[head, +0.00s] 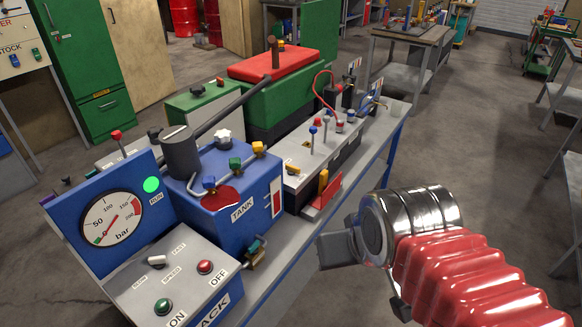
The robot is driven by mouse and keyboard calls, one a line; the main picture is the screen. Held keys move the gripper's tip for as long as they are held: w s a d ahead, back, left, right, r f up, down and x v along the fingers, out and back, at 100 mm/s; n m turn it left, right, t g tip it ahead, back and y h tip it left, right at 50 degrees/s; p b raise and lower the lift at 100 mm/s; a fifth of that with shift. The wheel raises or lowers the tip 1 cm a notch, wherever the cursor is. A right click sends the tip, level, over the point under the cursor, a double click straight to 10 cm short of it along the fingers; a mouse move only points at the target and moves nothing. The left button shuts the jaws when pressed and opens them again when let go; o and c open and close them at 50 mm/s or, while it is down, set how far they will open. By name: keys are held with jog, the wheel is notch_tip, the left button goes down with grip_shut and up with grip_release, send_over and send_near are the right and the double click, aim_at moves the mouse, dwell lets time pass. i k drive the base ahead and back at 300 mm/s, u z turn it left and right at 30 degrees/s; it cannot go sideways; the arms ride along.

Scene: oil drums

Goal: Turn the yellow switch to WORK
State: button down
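A small yellow switch (292,167) sits on top of a grey control box (300,180), on the bench right of the blue TANK unit. A separate yellow-orange upright handle (323,181) stands at the box's front, near a red plate. I cannot read a WORK mark or tell the switch's setting at this size. My gripper (328,252) is in front of the bench at the lower right, pointing left, well apart from the switch. It appears to hold nothing; whether its fingers are open or shut does not show.
The blue TANK unit (236,190) and a blue panel with a gauge (112,219) and ON/OFF buttons stand at left. Upright levers (313,131) and a red cable (323,73) crowd the box's back. The floor right of the bench (480,170) is clear.

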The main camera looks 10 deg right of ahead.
aim_at(292, 170)
jog(key=u, duration=0.35)
jog(key=k, duration=0.85)
jog(key=u, duration=0.55)
jog(key=k, duration=0.5)
jog(key=z, duration=0.35)
jog(key=i, duration=0.8)
jog(key=z, duration=0.65)
jog(key=i, duration=0.7)
jog(key=u, duration=0.4)
jog(key=i, duration=0.9)
jog(key=u, duration=0.55)
